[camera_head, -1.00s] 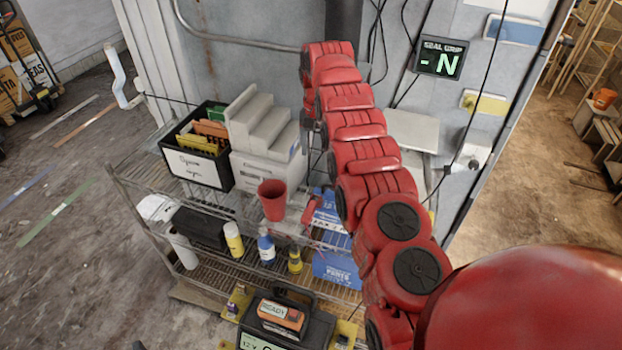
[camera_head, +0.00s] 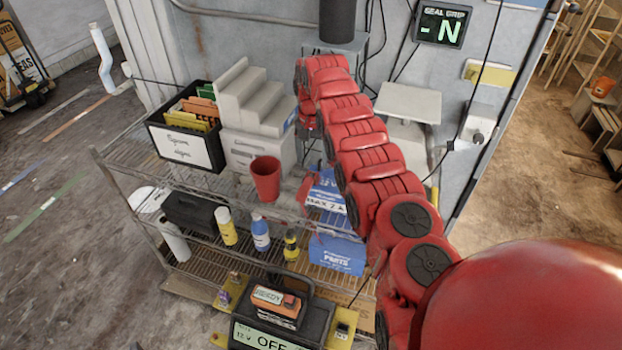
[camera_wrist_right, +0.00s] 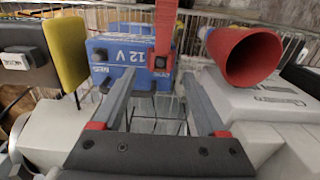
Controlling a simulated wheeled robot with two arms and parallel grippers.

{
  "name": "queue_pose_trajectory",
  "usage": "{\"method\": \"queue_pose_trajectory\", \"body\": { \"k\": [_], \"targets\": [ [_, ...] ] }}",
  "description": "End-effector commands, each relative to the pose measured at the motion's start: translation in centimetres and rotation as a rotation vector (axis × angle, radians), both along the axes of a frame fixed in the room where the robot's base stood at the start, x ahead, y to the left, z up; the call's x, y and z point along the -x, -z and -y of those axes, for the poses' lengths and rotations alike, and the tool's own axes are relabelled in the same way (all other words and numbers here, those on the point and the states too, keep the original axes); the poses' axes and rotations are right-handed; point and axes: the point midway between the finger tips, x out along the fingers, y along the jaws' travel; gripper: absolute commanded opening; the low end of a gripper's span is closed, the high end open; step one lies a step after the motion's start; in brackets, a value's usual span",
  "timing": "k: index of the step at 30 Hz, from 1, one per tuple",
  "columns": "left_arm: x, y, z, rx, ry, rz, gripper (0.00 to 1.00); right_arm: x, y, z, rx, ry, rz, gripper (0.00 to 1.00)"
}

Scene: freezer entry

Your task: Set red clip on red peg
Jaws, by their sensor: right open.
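My right arm comes in from the right in the head view and bends down near the wall. Its gripper (camera_head: 307,128) is small and partly hidden there. In the right wrist view the right gripper (camera_wrist_right: 157,80) is open, with nothing between its two grey fingers. A red piece also shows beside the blue box (camera_head: 325,193) in the head view. I cannot tell whether it is the clip or the peg. My left gripper is not in view.
A red cup (camera_head: 266,180) stands on the wire rack, left of the blue box; it is large at right in the wrist view (camera_wrist_right: 247,55). A black bin (camera_head: 187,145) and grey stepped block (camera_head: 250,98) sit behind it.

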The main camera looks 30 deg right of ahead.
Motion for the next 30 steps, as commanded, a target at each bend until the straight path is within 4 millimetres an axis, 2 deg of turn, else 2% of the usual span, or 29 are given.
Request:
{"method": "queue_pose_trajectory", "body": {
  "k": [8,12,18,23,26,30],
  "targets": [
    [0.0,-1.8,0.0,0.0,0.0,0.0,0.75,0.3,1.3,-0.3,-0.002,0.001,0.001,0.75],
    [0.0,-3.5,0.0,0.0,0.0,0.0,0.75,0.6,3.0,-0.8,-0.003,0.0,-0.005,0.75],
    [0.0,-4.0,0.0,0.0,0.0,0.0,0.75,0.5,5.0,-0.6,0.0,0.001,0.0,0.75],
    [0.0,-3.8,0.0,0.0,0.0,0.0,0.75,0.4,5.1,-0.6,0.001,0.001,0.002,0.75],
    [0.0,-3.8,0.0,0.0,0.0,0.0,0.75,0.4,5.1,-0.6,0.001,0.001,0.002,0.61],
    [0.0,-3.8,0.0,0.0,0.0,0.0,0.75,0.4,5.1,-0.6,0.0,0.001,0.001,0.35]
  ]
}}
